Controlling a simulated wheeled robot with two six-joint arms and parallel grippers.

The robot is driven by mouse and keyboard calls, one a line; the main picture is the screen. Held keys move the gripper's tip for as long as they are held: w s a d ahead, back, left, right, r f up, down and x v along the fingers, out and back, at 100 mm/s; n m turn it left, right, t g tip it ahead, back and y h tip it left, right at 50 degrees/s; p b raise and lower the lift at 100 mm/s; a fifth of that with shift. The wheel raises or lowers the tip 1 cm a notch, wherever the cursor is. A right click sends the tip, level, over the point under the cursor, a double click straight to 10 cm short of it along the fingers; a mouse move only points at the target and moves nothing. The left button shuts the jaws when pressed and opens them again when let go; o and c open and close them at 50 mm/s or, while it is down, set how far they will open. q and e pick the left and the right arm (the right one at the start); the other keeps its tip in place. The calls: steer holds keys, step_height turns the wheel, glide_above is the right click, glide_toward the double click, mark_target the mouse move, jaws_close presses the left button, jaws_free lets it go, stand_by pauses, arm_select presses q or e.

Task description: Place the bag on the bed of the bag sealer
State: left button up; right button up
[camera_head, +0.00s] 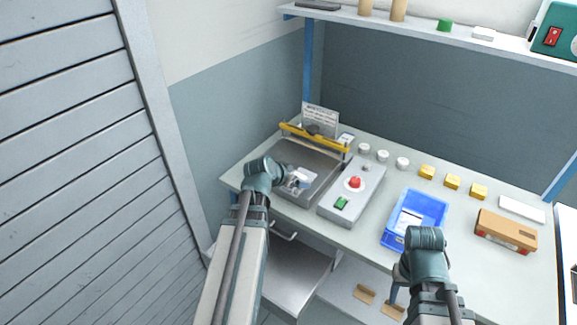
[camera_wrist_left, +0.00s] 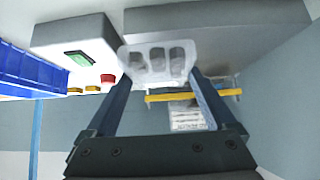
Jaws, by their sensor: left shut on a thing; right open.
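The bag sealer has a grey bed (camera_head: 317,158) with a yellow bar (camera_head: 315,138) raised at its back. The bed (camera_wrist_left: 225,20) and the yellow bar (camera_wrist_left: 220,93) also show in the left wrist view. My left gripper (camera_wrist_left: 160,75) is shut on a clear bag (camera_wrist_left: 158,52) with dark contents. In the head view the bag (camera_head: 299,180) appears over the front left of the bed; whether it touches the bed I cannot tell. My left wrist hides part of the sealer. My right gripper (camera_head: 397,291) is open, low at the front edge of the bench.
A control box (camera_head: 341,208) with a red button and green switch stands right of the bed. A blue bin (camera_head: 387,238), yellow blocks (camera_head: 452,181), white round pieces (camera_head: 382,155) and a cardboard box (camera_head: 506,231) are further right. A shelf (camera_head: 420,26) runs above the back.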

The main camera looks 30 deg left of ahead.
arm_select(q)
steer(key=w+a, duration=0.2)
steer(key=w, duration=0.1)
steer(key=w+a, duration=0.3)
steer(key=w+a+f+b, duration=0.1)
steer(key=w+a, duration=0.2)
steer(key=shift+w+f, duration=0.1)
steer(key=shift+w+a, duration=0.35)
steer(key=shift+w, duration=0.1)
steer(key=f+b, duration=0.3)
steer(key=shift+s+d+f+b, duration=0.15)
steer(key=shift+s+f+b, duration=0.05)
steer(key=shift+f+b, duration=0.1)
steer(key=shift+f, duration=0.15)
steer(key=o, duration=1.1)
steer(key=shift+o, duration=0.2)
